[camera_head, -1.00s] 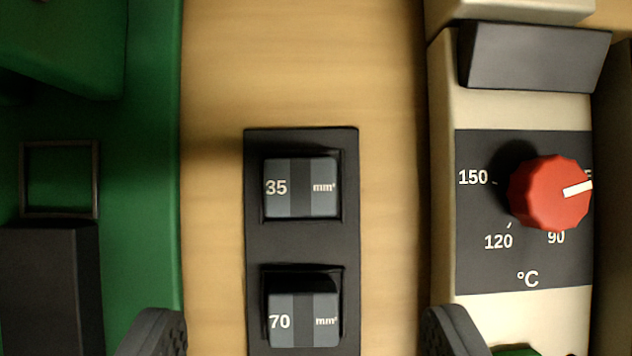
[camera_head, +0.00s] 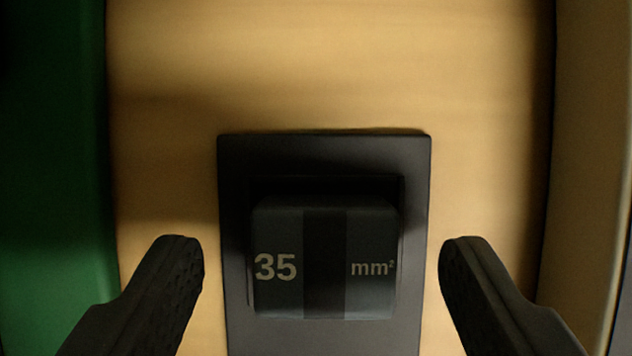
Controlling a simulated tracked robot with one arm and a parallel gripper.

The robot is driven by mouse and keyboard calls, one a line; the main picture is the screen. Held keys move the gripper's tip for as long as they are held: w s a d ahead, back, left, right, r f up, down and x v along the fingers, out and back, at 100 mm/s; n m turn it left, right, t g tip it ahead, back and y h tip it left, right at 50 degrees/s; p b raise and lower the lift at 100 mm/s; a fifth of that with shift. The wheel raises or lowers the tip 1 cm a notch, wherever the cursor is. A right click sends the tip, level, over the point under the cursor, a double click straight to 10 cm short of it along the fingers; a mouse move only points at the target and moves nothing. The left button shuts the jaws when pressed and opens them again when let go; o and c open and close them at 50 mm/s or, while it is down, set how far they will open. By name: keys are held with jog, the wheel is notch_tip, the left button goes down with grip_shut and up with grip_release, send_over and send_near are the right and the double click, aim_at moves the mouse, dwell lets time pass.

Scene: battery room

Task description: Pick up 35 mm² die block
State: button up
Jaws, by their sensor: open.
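The 35 mm² die block (camera_head: 324,290) is a dark grey block with a black middle band and the marking "35 mm²". It sits in a recess of a black holder (camera_head: 324,155) on the wooden surface. My gripper (camera_head: 321,255) is open, with one finger to the left of the block and one to the right. Both fingers are apart from the block, and nothing is between them but the block and holder below. The lower part of the holder is outside the view.
A green object (camera_head: 50,180) stands along the left edge. A beige unit (camera_head: 590,150) stands along the right edge. Bare wooden surface (camera_head: 330,65) lies behind the holder and in strips on both sides of it.

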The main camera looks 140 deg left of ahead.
jog(key=shift+w+d+f, duration=0.15)
jog(key=shift+w+f, duration=0.05)
jog(key=shift+f, duration=0.3)
jog(key=c, duration=1.3)
jog(key=shift+o, duration=0.2)
